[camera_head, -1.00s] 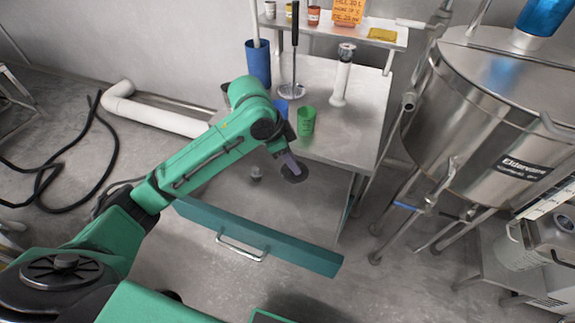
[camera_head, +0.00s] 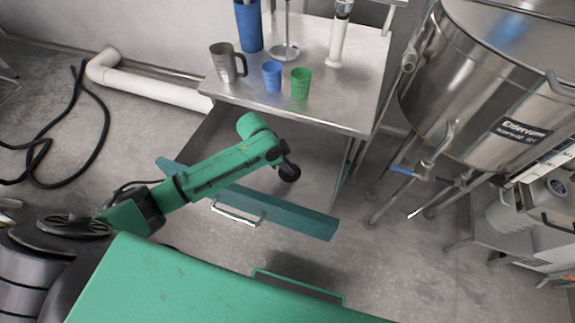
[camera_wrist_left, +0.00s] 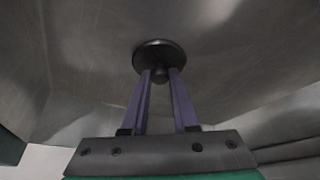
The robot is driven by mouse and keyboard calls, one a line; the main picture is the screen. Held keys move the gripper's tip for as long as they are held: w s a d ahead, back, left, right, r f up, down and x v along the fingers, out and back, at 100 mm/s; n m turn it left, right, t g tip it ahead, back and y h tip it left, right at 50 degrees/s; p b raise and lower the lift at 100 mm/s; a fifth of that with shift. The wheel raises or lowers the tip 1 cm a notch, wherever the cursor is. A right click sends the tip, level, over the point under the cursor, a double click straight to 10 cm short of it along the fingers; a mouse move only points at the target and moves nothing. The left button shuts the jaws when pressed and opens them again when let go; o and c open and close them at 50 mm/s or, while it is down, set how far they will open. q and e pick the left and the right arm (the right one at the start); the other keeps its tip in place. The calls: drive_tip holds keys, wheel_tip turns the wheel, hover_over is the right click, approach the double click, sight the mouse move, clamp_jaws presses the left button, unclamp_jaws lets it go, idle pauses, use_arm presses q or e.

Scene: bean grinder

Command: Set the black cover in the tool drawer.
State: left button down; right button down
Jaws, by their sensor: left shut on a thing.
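The black cover (camera_wrist_left: 150,52) is a dark round disc with a small knob. In the left wrist view, my left gripper (camera_wrist_left: 161,76) is shut on the knob with its two purple fingers. The disc is seen against a grey metal surface, and I cannot tell whether it touches it. In the head view, the tool drawer (camera_head: 290,215) is pulled open below the table, with a teal front and a silver handle. My left arm reaches over the drawer front, its dark wrist end over the drawer's inside. The fingers are not clear there. My right gripper is out of view.
The metal table (camera_head: 345,105) above the drawer holds a steel mug (camera_head: 224,63), a blue cup (camera_head: 272,76), a green cup (camera_head: 300,83) and a tall blue container (camera_head: 248,27). A large steel tank (camera_head: 470,90) stands at the right. Floor is clear in front.

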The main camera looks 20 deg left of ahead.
use_arm(q)
drive_tip(key=c, duration=0.7)
unclamp_jaws()
drive_tip(key=p+v, duration=0.1)
drive_tip(key=v, duration=1.1)
drive_tip(key=shift+r, duration=0.15)
